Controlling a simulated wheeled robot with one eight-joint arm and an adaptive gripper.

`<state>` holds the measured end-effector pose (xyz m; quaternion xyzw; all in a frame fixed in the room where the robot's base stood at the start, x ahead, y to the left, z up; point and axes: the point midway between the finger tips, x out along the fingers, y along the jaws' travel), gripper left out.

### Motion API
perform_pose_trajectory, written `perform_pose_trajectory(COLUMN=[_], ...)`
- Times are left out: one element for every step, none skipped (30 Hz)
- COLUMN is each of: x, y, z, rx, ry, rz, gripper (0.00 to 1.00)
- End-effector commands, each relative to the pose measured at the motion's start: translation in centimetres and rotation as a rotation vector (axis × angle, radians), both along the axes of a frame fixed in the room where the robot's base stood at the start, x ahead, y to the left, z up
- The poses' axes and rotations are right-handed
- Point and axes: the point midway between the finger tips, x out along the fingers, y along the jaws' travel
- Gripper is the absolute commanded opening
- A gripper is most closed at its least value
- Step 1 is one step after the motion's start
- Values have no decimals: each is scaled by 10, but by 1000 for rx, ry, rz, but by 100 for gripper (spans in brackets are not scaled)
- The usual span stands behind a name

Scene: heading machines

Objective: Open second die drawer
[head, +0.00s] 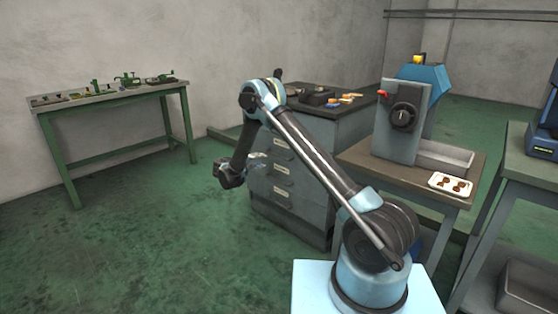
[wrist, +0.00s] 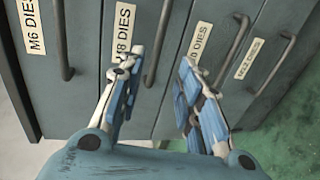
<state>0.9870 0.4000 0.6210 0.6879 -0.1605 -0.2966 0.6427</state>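The grey die cabinet (head: 290,215) shows in the head view with its labelled drawer fronts partly behind my arm. In the wrist view the drawers appear side by side, turned on edge: the M6 DIES label (wrist: 32,27), the M8 DIES label (wrist: 122,30), and two more labels to the right. All the drawers in view look shut. My gripper (wrist: 160,62) is open, with its two fingers on either side of the M8 drawer handle (wrist: 160,42). The handle lies nearer the left finger. I cannot tell whether either finger touches it. It also shows small in the head view (head: 260,161).
A green-legged bench (head: 110,95) with small parts stands against the left wall. A machine (head: 403,120) on a table with a white tray (head: 450,184) stands right of the cabinet. The green floor left of the cabinet is clear.

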Motion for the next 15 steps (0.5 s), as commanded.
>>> perform_pose_trajectory(x=[7, 11, 17, 21, 25, 31, 35, 39, 44, 49, 52, 58, 62, 66, 71], y=[-7, -10, -14, -17, -21, -25, -28, -31, -36, -39, -42, -46, -50, -53, -57], z=[-2, -3, -4, -5, -7, -8, -9, -10, -12, -13, -14, -15, -16, -17, -19], rx=[0, 0, 0, 1, 1, 1, 1, 1, 1, 1, 1, 0, 0, 0, 0], ry=[0, 0, 0, 1, 1, 0, 0, 1, 1, 0, 0, 1, 1, 1, 1], rz=[-2, -2, -3, -3, -3, -2, -2, -3, -3, -2, -2, -3, -3, -2, -2], gripper=[33, 33, 33, 33, 33, 33, 33, 33, 33, 33, 33, 33, 33, 33, 33])
